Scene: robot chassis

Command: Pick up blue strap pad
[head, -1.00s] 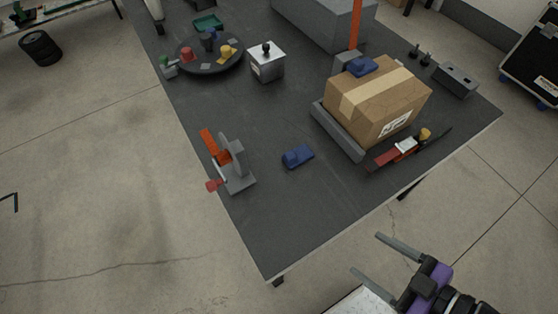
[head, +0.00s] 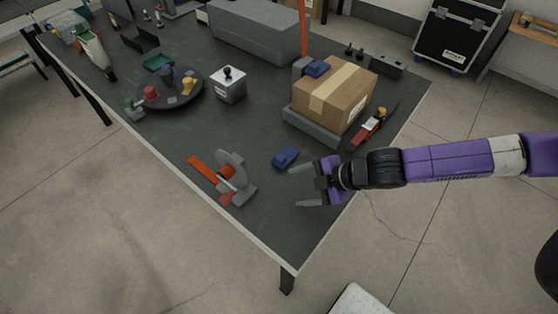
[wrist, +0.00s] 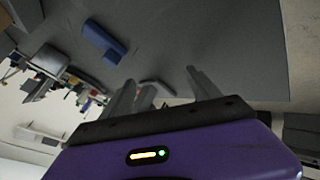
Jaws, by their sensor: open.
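A small blue pad (head: 286,157) lies on the dark table (head: 268,215), and it also shows in the wrist view (wrist: 103,42), up and left of the fingers. A similar blue piece (head: 317,68) sits high at the back left of the cardboard box; I cannot tell for sure which one is the strap pad. My gripper (head: 296,187) is open and empty over the table's right side, near the edge. Its fingers point left, and the near blue pad is just beyond the upper finger, apart from it.
A grey and orange clamp-like device (head: 233,178) stands left of the near pad. The cardboard box (head: 335,95) rests on a grey support behind, with a red and black tool (head: 369,128) beside it. A round tray (head: 172,94) and a silver box (head: 229,85) stand farther back.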

